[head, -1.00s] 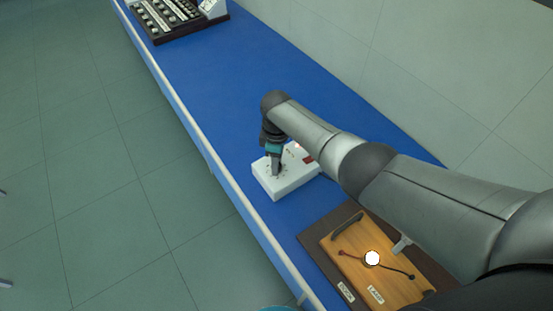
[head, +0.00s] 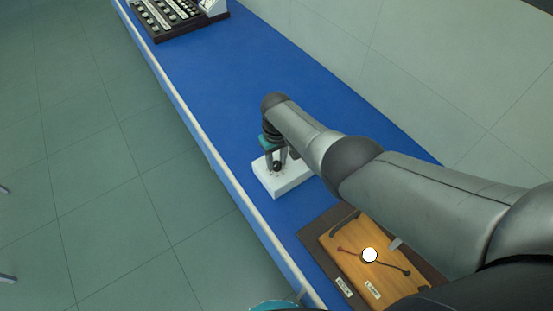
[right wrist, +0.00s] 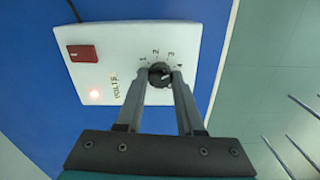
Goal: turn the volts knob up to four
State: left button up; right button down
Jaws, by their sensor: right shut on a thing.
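A white box (head: 292,181) lies on the blue bench, marked VOLTS in the right wrist view. Its black volts knob (right wrist: 160,75) has a white mark and a dial numbered 1 to 4 around it. I cannot read exactly where the mark points. My right gripper (right wrist: 160,71) is shut on the knob, one finger on each side. In the head view the right gripper (head: 277,164) points down onto the box, and the dial is too small to read. My left gripper is not in view.
A wooden lamp board (head: 375,262) with leads and a white bulb (head: 370,255) sits on a dark base nearer me. A dark rack (head: 175,18) stands far along the bench. Blue bench between is clear.

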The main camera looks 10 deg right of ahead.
aim_at(277, 164)
jog(key=shift+m, duration=0.7)
jog(key=c, duration=0.5)
grip_release()
jog(key=shift+r, duration=0.1)
notch_tip(277, 164, up, 6)
jog(key=p, duration=0.4)
jog(key=shift+r+p, duration=0.65)
jog(key=shift+r, duration=3.9)
